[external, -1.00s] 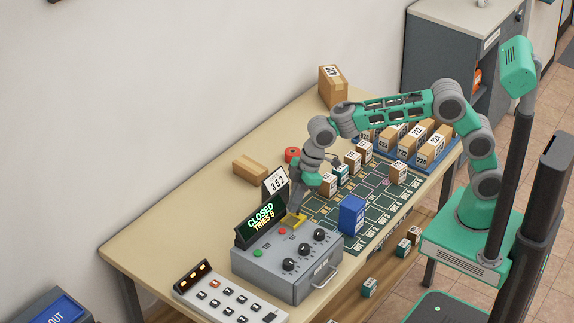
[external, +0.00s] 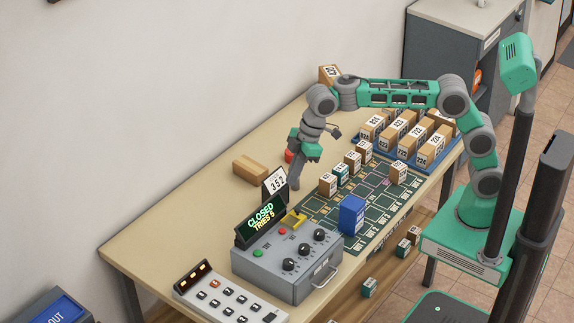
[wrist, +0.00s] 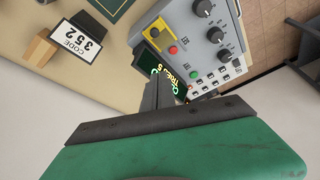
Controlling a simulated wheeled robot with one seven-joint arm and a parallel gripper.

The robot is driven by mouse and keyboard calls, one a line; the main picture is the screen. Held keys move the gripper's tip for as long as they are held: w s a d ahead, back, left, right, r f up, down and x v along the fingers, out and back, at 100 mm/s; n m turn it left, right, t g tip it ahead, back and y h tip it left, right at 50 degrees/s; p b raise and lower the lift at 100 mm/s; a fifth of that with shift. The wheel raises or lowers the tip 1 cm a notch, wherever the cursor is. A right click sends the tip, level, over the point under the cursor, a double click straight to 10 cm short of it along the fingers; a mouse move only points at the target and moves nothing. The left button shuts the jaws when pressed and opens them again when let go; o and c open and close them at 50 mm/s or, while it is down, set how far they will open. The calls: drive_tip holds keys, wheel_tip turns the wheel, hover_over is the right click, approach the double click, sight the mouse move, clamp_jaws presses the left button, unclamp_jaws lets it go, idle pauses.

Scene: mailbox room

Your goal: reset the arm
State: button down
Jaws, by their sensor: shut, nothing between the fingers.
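My gripper (external: 295,183) is shut and empty. It points down above the table, just behind the yellow part of the grey control box (external: 285,262) and beside the white code card reading 352 (external: 275,184). In the wrist view my gripper (wrist: 168,100) shows as closed grey fingers in front of the small display. The display (external: 261,217) on the box reads CLOSED, TRIES 5. The box has several black knobs, a red button and a green button. The arm is bent, with its elbow high over the table.
A blue block (external: 352,215) and several small numbered boxes stand on the green grid mat (external: 375,210). A blue tray (external: 400,158) holds larger numbered boxes. A brown box (external: 250,168) lies at the back left. A keypad (external: 228,300) lies at the front.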

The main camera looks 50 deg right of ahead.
drive_tip(key=s+d+m+t+h, duration=0.1)
drive_tip(key=s+d+m, duration=0.25)
drive_tip(key=d, duration=0.95)
drive_tip(key=s+d+m+h, duration=0.15)
drive_tip(key=d+m, duration=0.25)
drive_tip(key=d, duration=0.8)
drive_tip(key=s+d+f+m+h, duration=0.1)
drive_tip(key=s+d+f+m, duration=0.4)
drive_tip(key=s+d, duration=0.6)
drive_tip(key=d+f, duration=0.1)
drive_tip(key=d, duration=0.1)
drive_tip(key=shift+s+d+f+t, duration=0.2)
drive_tip(key=shift+s+d+t, duration=0.1)
drive_tip(key=shift+s+t, duration=0.1)
drive_tip(key=c, duration=2.2)
unclamp_jaws()
